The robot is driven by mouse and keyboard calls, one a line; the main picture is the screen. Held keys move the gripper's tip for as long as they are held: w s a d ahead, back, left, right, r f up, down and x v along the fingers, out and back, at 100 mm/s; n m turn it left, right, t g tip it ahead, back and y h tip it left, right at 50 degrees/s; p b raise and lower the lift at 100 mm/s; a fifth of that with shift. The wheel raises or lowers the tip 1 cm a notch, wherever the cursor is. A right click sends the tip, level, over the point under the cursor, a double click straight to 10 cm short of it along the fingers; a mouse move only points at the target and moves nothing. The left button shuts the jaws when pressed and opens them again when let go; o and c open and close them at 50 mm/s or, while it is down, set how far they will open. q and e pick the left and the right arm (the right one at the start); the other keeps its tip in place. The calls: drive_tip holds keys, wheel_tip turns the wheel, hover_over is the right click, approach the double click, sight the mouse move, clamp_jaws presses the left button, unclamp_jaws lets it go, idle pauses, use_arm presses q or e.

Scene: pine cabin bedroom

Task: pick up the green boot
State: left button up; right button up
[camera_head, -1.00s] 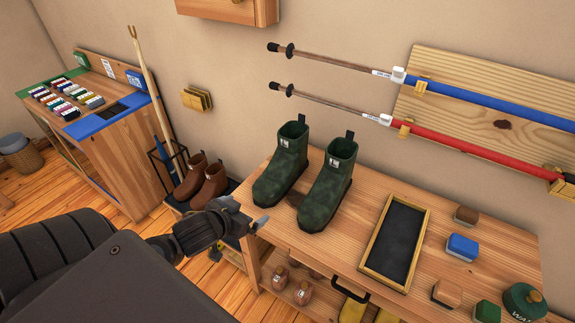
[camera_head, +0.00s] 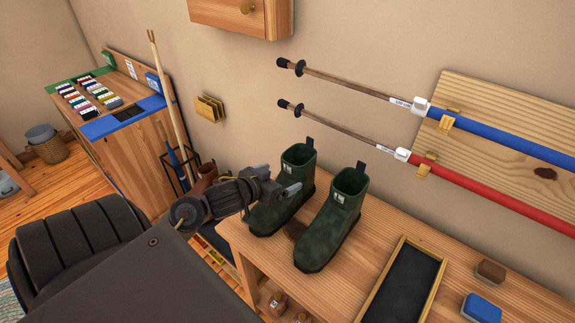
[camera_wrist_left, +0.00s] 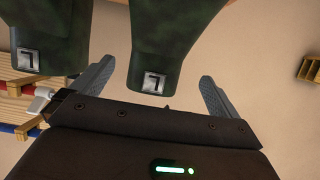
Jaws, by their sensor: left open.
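Two dark green boots stand upright side by side on the wooden bench: the left boot (camera_head: 297,165) and the right boot (camera_head: 333,225). My left gripper (camera_head: 290,190) is open at the left boot's shaft, and its arm hides part of that boot. In the left wrist view, which looks upside down, the left boot (camera_wrist_left: 172,38) shows between and beyond the two open fingers (camera_wrist_left: 155,78). The right boot (camera_wrist_left: 48,30) is outside the fingers, to the left. I cannot tell whether a finger touches the boot. My right gripper is not in view.
A black-lined tray (camera_head: 402,285) and a blue block (camera_head: 481,308) lie on the bench (camera_head: 375,255) to the right. Poles hang on the wall behind. Brown boots (camera_head: 204,180) stand left, partly behind my arm.

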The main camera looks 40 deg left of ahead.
sight(287, 175)
use_arm(q)
drive_tip(key=shift+x, duration=1.05)
drive_tip(key=x, duration=0.5)
drive_tip(key=shift+s+d+f, duration=0.1)
drive_tip(key=shift+d, duration=0.1)
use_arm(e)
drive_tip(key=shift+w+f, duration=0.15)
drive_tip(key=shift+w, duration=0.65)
use_arm(q)
drive_tip(key=shift+c, duration=0.4)
drive_tip(key=c, duration=1.8)
drive_tip(key=shift+o, duration=0.2)
